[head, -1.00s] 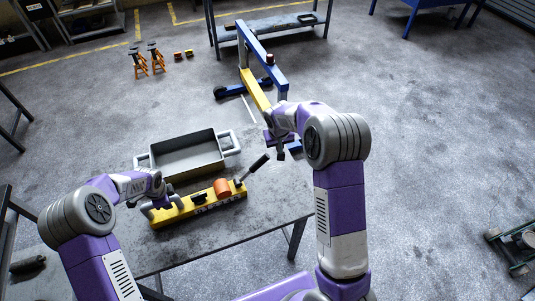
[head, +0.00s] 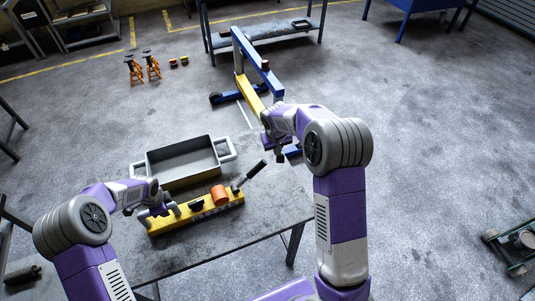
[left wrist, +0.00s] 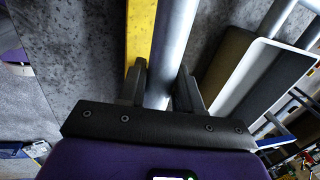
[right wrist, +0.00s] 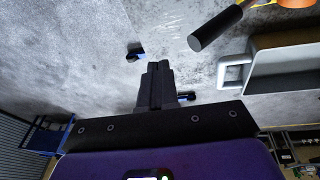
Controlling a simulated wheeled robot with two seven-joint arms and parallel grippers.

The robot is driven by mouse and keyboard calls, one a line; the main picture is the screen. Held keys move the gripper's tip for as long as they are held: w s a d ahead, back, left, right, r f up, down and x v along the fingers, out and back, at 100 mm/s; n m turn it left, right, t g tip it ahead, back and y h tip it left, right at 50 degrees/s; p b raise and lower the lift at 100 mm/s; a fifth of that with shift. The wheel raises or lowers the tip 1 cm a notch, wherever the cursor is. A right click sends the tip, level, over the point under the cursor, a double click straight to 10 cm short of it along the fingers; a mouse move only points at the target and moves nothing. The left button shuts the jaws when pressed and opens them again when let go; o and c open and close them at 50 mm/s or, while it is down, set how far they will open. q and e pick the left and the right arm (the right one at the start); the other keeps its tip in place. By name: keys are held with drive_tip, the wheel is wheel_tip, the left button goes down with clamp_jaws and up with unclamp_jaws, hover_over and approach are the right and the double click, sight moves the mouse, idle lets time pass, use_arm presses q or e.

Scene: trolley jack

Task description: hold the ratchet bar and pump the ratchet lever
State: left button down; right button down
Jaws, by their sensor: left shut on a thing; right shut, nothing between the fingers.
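The ratchet bar (head: 190,220) is a long yellow bar lying on the grey table, with an orange drum (head: 219,194) on it. The ratchet lever (head: 249,176) rises from its right end, tilted up to the right, with a black grip that also shows in the right wrist view (right wrist: 215,28). My left gripper (head: 161,209) is at the bar's left end; in the left wrist view its fingers are shut on a grey round handle (left wrist: 172,50) beside the yellow bar. My right gripper (head: 281,158) is shut and empty, just right of the lever's grip and apart from it.
A grey tray (head: 184,178) with side handles stands on the table (head: 270,215) behind the bar. A blue and yellow crane (head: 262,68) stands on the floor beyond. Orange stands (head: 134,70) are far left. The table's front right is clear.

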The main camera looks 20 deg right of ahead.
use_arm(q)
drive_tip(key=shift+d, duration=0.1)
use_arm(e)
drive_tip(key=a+n+g, duration=0.1)
drive_tip(key=a+n, duration=0.4)
drive_tip(key=n, duration=0.3)
drive_tip(key=n+h, duration=0.2)
drive_tip(key=n, duration=0.8)
approach(255, 168)
drive_tip(key=s+d, duration=0.1)
drive_tip(key=s, duration=0.1)
drive_tip(key=a+r+n+h, duration=0.1)
drive_tip(key=a+n, duration=0.3)
drive_tip(key=n, duration=0.6)
drive_tip(key=a+r+n+t+h, duration=0.1)
drive_tip(key=a+r+n+h, duration=0.1)
drive_tip(key=n, duration=0.8)
drive_tip(key=a+h, duration=0.1)
drive_tip(key=a, duration=0.1)
drive_tip(key=shift+s+a+r, duration=0.15)
drive_tip(key=shift+a+r, duration=0.1)
drive_tip(key=shift+r, duration=0.1)
drive_tip(key=x, duration=1.4)
drive_tip(key=shift+d, duration=0.1)
drive_tip(key=shift+d, duration=0.1)
